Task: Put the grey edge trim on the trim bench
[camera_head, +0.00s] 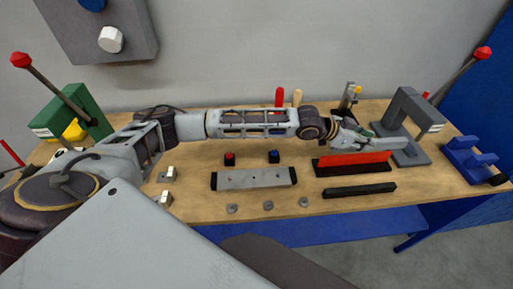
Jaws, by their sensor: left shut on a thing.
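My left arm reaches across the table from the left. Its gripper (372,142) is at the right, behind and just above a red strip (355,158) that stands in a long black base. The gripper is shut on a thin light grey piece, which looks like the grey edge trim (388,143). The jaws partly hide it, and its outline blends with the grey behind. I cannot tell which fixture is the trim bench. My right gripper is not in view.
A grey arched press (408,115) stands close right of the gripper, with a blue bracket (468,158) beyond. A grey plate with black ends (253,179) and a black bar (360,191) lie in front. A green lever press (72,117) stands at the left.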

